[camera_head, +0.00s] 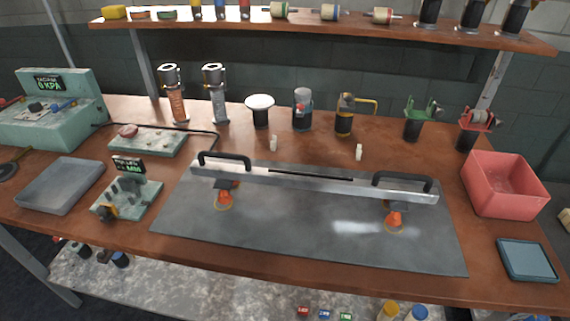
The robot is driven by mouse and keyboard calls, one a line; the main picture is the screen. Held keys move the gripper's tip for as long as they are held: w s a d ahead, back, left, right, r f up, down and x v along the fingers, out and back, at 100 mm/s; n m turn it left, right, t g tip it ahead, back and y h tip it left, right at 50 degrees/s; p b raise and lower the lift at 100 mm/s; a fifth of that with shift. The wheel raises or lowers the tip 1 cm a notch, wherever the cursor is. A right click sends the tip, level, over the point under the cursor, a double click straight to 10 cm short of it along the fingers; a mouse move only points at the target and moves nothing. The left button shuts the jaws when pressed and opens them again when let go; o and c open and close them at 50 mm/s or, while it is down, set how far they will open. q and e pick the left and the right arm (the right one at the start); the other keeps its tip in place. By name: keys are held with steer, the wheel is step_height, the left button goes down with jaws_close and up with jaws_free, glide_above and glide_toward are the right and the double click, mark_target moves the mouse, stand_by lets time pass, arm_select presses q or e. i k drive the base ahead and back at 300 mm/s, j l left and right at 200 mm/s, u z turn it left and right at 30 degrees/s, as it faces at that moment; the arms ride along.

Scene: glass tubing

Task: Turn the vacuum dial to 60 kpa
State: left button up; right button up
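The pale green vacuum unit (85,130) stands at the back left of the bench. Its small black display (48,83) appears to read 0 KPA in green. A small dark knob (36,106), which looks like the vacuum dial, sits on the unit's top face below the display. Its marks and pointer are too small to read. Other small parts lie beside it, and a red part (8,103) is at the picture's left edge. Neither of my grippers is in view, and nothing is seen touching the unit.
A smaller display unit (140,198), a grey tray (60,186) and a green panel with a pinkish part (147,143) stand near the vacuum unit. A long metal bar with two handles (310,184) spans the grey mat (290,235). A red bin (505,195) is at the right.

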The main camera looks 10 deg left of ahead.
mark_target(34, 107)
steer(key=u, duration=1.7)
steer(key=i+j, duration=0.1)
steer(key=j, duration=0.4)
steer(key=i+j, duration=0.1)
steer(key=j, duration=0.35)
steer(key=i+j, duration=0.15)
steer(key=j, duration=0.35)
steer(key=i+j, duration=0.1)
steer(key=j, duration=0.4)
